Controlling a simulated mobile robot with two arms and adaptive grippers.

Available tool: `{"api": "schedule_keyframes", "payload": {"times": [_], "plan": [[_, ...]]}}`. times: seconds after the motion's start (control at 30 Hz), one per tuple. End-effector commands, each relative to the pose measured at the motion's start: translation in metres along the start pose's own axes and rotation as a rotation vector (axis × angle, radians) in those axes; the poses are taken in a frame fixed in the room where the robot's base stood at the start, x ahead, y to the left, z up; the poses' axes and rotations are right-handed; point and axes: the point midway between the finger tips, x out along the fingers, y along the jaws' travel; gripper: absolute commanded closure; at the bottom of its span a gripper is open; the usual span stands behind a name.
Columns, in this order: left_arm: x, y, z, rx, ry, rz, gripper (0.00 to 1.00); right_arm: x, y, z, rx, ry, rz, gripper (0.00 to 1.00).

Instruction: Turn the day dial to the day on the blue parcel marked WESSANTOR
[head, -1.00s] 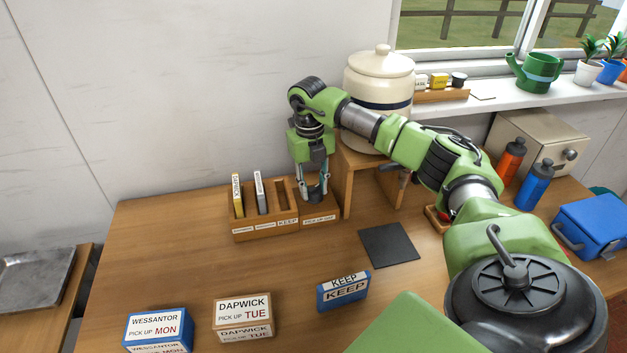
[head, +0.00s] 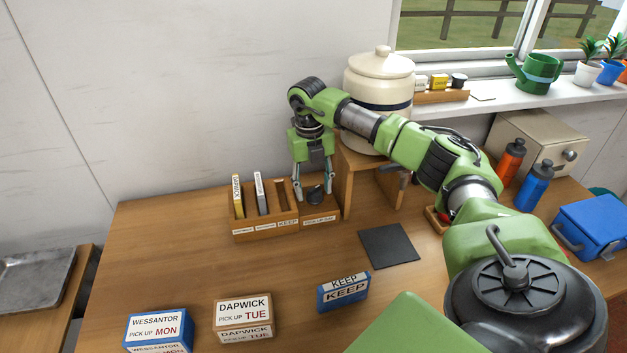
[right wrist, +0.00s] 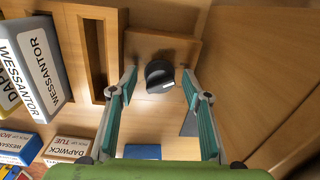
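The blue parcel (head: 157,328) at the front left reads WESSANTOR, PICK UP MON. The dark round day dial (head: 317,194) sits on the wooden block at the right end of the slotted rack, above a PICK UP DAY label. In the right wrist view the dial (right wrist: 159,76) shows a raised grip and a small pale mark; I cannot read any day letters around it. My right gripper (head: 313,198) points down over the dial. Its fingers are spread on either side of the dial, apart from it and empty. My left gripper is not in view.
The slotted rack (head: 265,232) holds upright cards left of the dial. A wooden stand (head: 346,185) with a large crock (head: 379,95) is close on the right. A DAPWICK TUE parcel (head: 243,313), a KEEP parcel (head: 343,292) and a dark mat (head: 389,246) lie in front.

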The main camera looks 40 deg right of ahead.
Motion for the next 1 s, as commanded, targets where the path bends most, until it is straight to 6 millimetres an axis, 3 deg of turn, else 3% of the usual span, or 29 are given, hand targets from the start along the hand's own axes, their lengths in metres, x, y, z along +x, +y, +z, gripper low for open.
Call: {"api": "schedule_keyframes", "payload": {"times": [0.27, 0.7, 1.0], "plan": [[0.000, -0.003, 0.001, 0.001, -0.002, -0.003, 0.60, -0.009, 0.001, 0.000, -0.001, -0.001, 0.001, 0.56], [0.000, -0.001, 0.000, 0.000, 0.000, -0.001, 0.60, -0.096, 0.001, 0.001, 0.000, -0.003, 0.002, 0.56], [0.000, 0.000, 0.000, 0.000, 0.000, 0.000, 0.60, -0.120, 0.001, 0.000, -0.001, 0.001, 0.000, 0.56]]}}
